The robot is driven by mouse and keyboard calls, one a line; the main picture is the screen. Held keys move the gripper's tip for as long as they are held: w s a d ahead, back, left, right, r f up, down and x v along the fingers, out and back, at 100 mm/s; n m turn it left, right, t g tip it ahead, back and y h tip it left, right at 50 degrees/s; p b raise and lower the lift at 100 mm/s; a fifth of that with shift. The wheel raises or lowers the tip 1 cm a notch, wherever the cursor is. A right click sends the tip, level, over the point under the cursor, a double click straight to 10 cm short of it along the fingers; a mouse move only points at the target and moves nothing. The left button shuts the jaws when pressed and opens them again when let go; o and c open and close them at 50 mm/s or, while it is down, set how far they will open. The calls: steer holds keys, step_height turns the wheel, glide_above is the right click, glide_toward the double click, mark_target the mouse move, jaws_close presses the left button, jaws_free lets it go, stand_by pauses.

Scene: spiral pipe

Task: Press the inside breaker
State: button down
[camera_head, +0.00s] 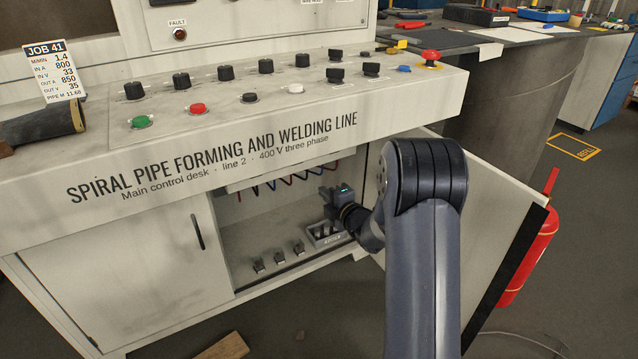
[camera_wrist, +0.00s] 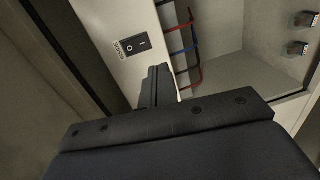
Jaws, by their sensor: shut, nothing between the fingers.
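The inside breaker appears to be a black rocker switch (camera_wrist: 137,45) with white marks, on a pale panel in the wrist view. My gripper (camera_wrist: 160,72) is shut and empty. Its fingertips are just below and right of the switch in the wrist view; I cannot tell how far from the panel. In the head view my gripper (camera_head: 325,197) is inside the open cabinet, under the desk.
Red and blue wires (camera_head: 275,181) hang inside the cabinet. The open door (camera_head: 500,215) is right of my arm. A red extinguisher (camera_head: 528,255) stands beyond the door.

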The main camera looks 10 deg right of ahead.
steer(key=shift+s+d, duration=0.15)
steer(key=shift+s, duration=0.25)
steer(key=shift+w, duration=0.1)
